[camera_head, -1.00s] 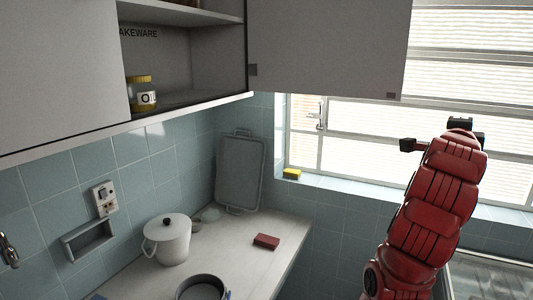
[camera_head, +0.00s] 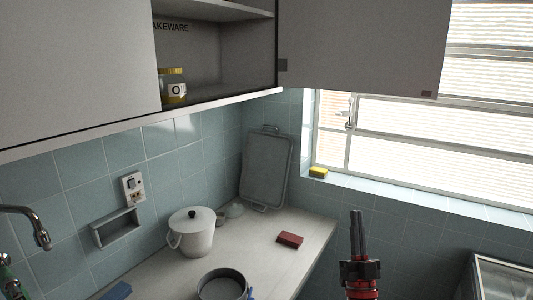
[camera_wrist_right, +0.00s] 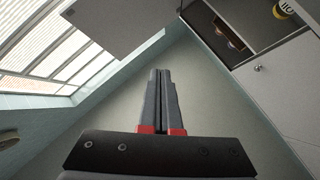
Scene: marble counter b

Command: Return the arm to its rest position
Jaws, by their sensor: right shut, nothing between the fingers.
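My right gripper (camera_head: 357,222) shows at the lower right of the head view, pointing upward, with its two dark fingers together. It is empty and apart from everything around it. In the right wrist view the fingers (camera_wrist_right: 160,75) lie side by side with nothing between them. Most of my right arm is below the head view's lower edge. My left gripper is not in view.
An open wall cupboard (camera_head: 220,60) holds a yellow-lidded jar (camera_head: 172,88). The counter (camera_head: 262,240) bears a white pot (camera_head: 191,235), a round pan (camera_head: 222,284), a leaning tray (camera_head: 266,170) and a red block (camera_head: 289,239). A yellow sponge (camera_head: 318,172) sits on the windowsill.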

